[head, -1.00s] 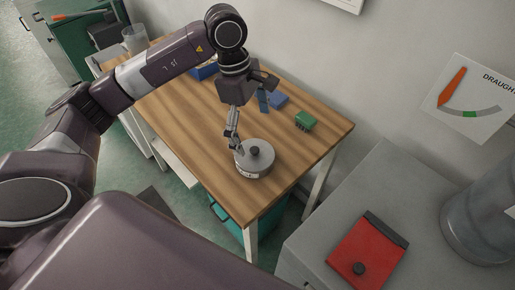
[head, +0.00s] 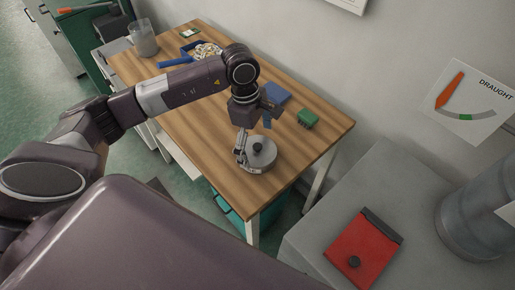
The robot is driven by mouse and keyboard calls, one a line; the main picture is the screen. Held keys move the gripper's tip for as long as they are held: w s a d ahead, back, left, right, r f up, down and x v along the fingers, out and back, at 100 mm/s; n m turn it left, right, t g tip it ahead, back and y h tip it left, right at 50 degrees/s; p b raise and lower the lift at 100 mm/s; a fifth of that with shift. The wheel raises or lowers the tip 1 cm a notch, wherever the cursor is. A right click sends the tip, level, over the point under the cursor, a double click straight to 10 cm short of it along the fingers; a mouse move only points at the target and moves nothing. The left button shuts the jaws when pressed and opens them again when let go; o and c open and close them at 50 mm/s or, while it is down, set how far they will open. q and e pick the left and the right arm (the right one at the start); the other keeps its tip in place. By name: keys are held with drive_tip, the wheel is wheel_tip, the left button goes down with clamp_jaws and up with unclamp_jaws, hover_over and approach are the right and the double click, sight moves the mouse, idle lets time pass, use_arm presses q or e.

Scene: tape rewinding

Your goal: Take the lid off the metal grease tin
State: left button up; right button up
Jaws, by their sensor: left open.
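The metal grease tin (head: 262,163) is a round grey tin standing upright near the front right part of the wooden table. Its lid (head: 268,153) is on top, with a dark round knob (head: 258,147) in the middle. My left gripper (head: 242,158) points down at the tin's left side, with its fingers close by the rim. It is open. I cannot tell whether a finger touches the tin. The far finger is partly hidden by the arm. My right gripper is not in view.
On the wooden table (head: 190,123), a green block (head: 308,118) and a blue item (head: 277,94) lie behind the tin. A blue-handled pan of small pieces (head: 205,50) and a glass jar (head: 143,40) stand farther back. A grey cabinet with a red plate (head: 362,245) is at the right.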

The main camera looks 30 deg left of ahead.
use_arm(q)
drive_tip(key=c, duration=1)
drive_tip(key=shift+s+r, duration=0.1)
drive_tip(key=shift+s, duration=0.15)
drive_tip(key=c, duration=1.3)
drive_tip(key=shift+w, duration=0.15)
clamp_jaws()
